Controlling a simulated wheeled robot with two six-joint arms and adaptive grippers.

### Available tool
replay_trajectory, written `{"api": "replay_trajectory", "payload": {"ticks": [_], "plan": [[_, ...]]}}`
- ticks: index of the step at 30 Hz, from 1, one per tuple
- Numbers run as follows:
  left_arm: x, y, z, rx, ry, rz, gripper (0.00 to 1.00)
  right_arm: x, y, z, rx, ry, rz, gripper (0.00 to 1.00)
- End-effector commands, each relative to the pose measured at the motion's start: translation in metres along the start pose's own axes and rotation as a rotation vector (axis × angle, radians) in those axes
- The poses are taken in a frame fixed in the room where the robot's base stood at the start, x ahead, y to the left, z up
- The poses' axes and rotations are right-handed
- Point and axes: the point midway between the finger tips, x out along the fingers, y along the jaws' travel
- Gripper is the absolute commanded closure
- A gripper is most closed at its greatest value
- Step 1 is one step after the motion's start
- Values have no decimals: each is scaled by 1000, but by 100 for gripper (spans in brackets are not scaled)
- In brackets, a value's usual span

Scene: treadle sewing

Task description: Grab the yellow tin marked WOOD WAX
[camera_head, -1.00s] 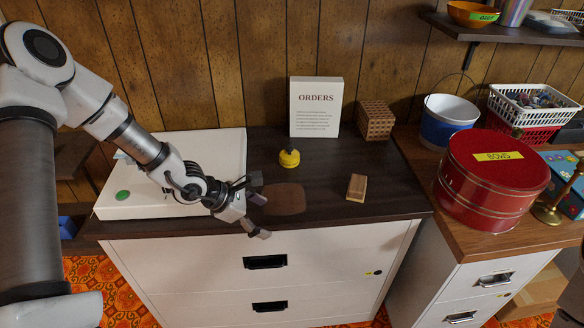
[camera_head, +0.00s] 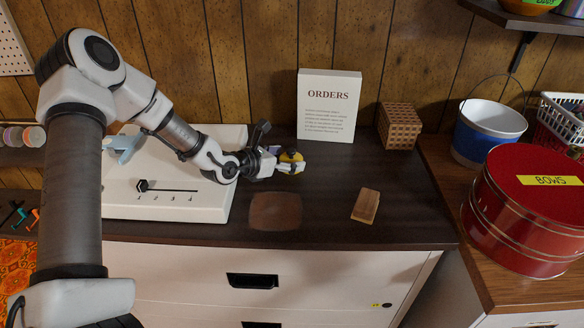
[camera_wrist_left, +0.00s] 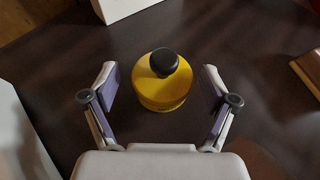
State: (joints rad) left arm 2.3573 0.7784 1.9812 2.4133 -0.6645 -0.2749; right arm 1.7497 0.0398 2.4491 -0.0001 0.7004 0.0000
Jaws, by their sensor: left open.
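The yellow tin (camera_head: 291,157) stands upright on the dark cabinet top, in front of the ORDERS sign. In the left wrist view the tin (camera_wrist_left: 160,90) is round and has a black knob on top. In the left wrist view the open fingers (camera_wrist_left: 160,92) stand on either side of the tin, with a gap on both sides. My right gripper is not in view.
The ORDERS sign (camera_head: 328,107) stands behind the tin. A patterned wooden block (camera_head: 399,126) and a small tan block (camera_head: 366,206) are to the right. A white box-like unit (camera_head: 165,197) lies under my left arm.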

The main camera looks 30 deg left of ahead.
Motion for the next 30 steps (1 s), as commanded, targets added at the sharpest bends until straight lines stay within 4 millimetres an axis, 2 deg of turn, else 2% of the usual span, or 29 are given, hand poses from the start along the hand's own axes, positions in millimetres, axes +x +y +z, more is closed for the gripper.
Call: {"api": "replay_trajectory", "payload": {"ticks": [3, 6, 14, 17, 19, 20, 30], "plan": [[25, -1, -3, 9, 4, -2, 14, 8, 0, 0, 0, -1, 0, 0], [41, -1, -2, 6, 4, -1, 14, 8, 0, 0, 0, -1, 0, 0], [47, -1, 0, 0, 2, -1, 14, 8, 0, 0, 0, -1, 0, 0], [46, 0, 0, 0, 2, -1, 46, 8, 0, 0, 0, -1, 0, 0], [46, 0, 0, 0, 2, -1, 71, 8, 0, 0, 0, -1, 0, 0], [46, 0, 0, 0, 2, -1, 76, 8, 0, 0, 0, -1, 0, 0], [44, 0, 5, 0, 1, 0, 77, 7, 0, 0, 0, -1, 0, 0]]}}
